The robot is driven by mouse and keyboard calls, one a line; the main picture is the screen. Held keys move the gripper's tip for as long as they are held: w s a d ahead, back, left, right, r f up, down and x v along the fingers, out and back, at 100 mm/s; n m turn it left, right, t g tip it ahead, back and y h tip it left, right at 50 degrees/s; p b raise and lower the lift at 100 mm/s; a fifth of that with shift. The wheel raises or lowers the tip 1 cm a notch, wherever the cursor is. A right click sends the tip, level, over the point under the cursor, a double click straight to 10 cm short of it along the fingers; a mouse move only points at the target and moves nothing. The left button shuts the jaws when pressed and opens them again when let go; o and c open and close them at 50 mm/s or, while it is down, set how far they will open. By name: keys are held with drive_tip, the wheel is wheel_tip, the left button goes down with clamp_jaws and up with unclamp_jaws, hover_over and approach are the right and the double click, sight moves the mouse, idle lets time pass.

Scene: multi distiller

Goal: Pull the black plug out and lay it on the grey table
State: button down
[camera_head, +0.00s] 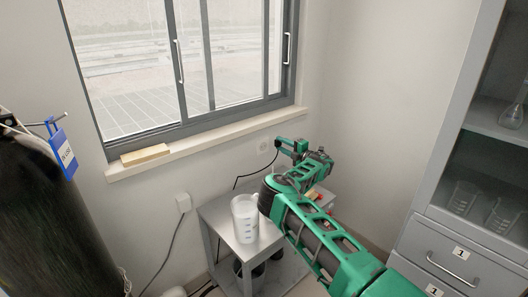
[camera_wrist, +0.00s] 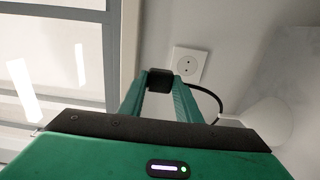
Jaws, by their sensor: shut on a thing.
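My gripper (camera_wrist: 160,88) is shut on the black plug (camera_wrist: 160,77) in the wrist view, with the plug between its two green fingertips. A black cable (camera_wrist: 212,94) curves from the plug to the right. The white wall socket (camera_wrist: 187,65) shows its open holes, and the plug is apart from it. In the head view my gripper (camera_head: 285,147) is near the wall beside the socket (camera_head: 264,147), above the back of the grey table (camera_head: 213,214). The cable (camera_head: 243,179) runs down behind the table. My arm hides much of the table's right side.
A white jug (camera_head: 244,220) stands on the table's front left. Something red and yellow (camera_head: 312,193) shows partly behind my arm. A grey cabinet (camera_head: 455,235) stands at right and a dark cylinder (camera_head: 60,215) at left. The window ledge (camera_head: 215,138) is above.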

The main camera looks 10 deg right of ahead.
drive_tip(key=shift+s+d+r, duration=0.1)
drive_tip(key=shift+r, duration=0.05)
idle(0.3)
drive_tip(key=shift+r+g+h, duration=0.4)
drive_tip(key=shift+g+h, duration=0.3)
drive_tip(key=shift+g, duration=0.5)
drive_tip(key=shift+r, duration=0.1)
drive_tip(key=shift+w+r+g+h, duration=0.1)
drive_tip(key=shift+r+g+h, duration=0.1)
drive_tip(key=shift+g+h, duration=0.35)
drive_tip(key=shift+w+r+g+h, duration=0.15)
drive_tip(key=shift+g+h, duration=0.1)
drive_tip(key=shift+g, duration=0.5)
drive_tip(key=shift+a, duration=0.2)
drive_tip(key=shift+w+a+r+g+h, duration=0.1)
drive_tip(key=shift+w+r+g+h, duration=0.1)
drive_tip(key=shift+g+h, duration=0.3)
drive_tip(key=shift+w+a+r+g+h, duration=0.1)
drive_tip(key=shift+r+g+h, duration=0.1)
drive_tip(key=shift+g, duration=0.5)
